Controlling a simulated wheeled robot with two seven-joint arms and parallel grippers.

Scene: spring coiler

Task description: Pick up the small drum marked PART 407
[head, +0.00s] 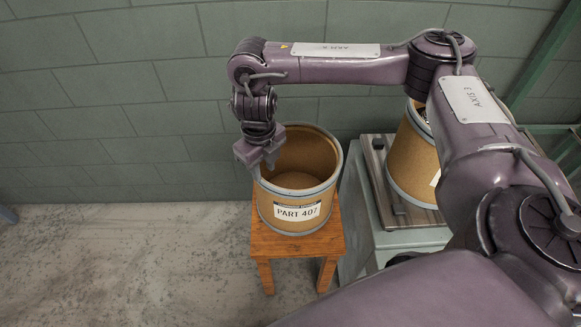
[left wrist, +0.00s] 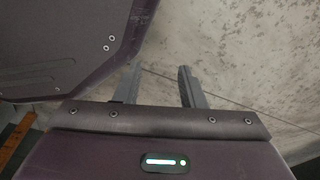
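The small drum (head: 283,220) is tan with grey-blue rims and a white label reading PART 407. In the head view it stands upright, open-topped and empty-looking, on a wooden stool. My right gripper (head: 257,165) points down at the drum's left rim, with its fingers apart. One finger is toward the outside and the other is over the opening; whether either touches the rim I cannot tell. My left gripper (left wrist: 160,88) shows in the left wrist view with its two fingers apart and nothing between them, over bare floor. It is not visible in the head view.
The orange-brown wooden stool (head: 262,245) stands on concrete floor against a green block wall. My right arm crosses above both.

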